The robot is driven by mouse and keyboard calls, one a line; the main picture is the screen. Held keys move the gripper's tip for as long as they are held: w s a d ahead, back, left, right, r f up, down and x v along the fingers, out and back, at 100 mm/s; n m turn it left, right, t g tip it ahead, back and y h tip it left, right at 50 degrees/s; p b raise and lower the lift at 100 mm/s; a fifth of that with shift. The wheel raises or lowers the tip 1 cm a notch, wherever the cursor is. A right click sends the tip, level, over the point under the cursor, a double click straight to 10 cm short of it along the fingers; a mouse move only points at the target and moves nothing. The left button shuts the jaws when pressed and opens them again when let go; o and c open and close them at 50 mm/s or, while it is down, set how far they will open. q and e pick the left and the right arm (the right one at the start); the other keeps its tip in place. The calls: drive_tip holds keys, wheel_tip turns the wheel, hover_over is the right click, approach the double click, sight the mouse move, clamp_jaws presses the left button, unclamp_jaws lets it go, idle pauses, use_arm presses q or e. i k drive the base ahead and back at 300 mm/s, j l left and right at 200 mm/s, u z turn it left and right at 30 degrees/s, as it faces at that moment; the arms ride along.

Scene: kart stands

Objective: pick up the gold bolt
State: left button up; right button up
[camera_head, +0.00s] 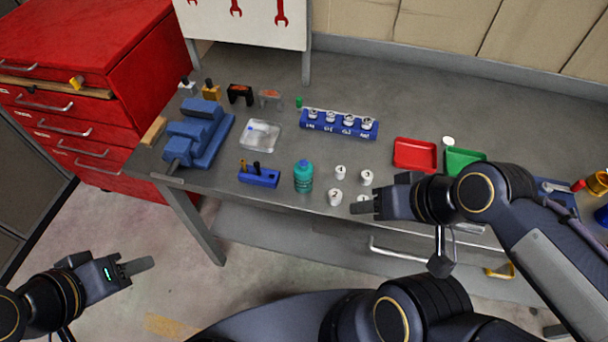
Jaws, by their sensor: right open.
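The gold bolt (243,165) stands upright in a small blue block (262,178) near the table's front edge, left of centre. A black bolt (256,168) stands beside it in the same block. My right gripper (364,208) is open over the front edge of the table, well to the right of the gold bolt, close to some small silver sockets. My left gripper (140,266) is off the table at the lower left, over the floor. Its fingers overlap in this view, so its opening is hidden.
A teal bottle (303,177) stands right of the block, then loose sockets (340,172). Behind are a clear tray (261,136) and a blue socket rail (337,126). A blue vise (200,132) is at left; red (415,155) and green (462,158) trays are at right.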

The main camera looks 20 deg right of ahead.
sight(242, 162)
drive_tip(key=z, duration=0.3)
drive_tip(key=i+j+z, duration=0.15)
drive_tip(key=j+z, duration=0.25)
drive_tip(key=j, duration=0.3)
drive_tip(key=j+z, duration=0.4)
drive_tip(key=j, duration=1.5)
drive_tip(key=i+z, duration=0.05)
drive_tip(key=i, duration=0.05)
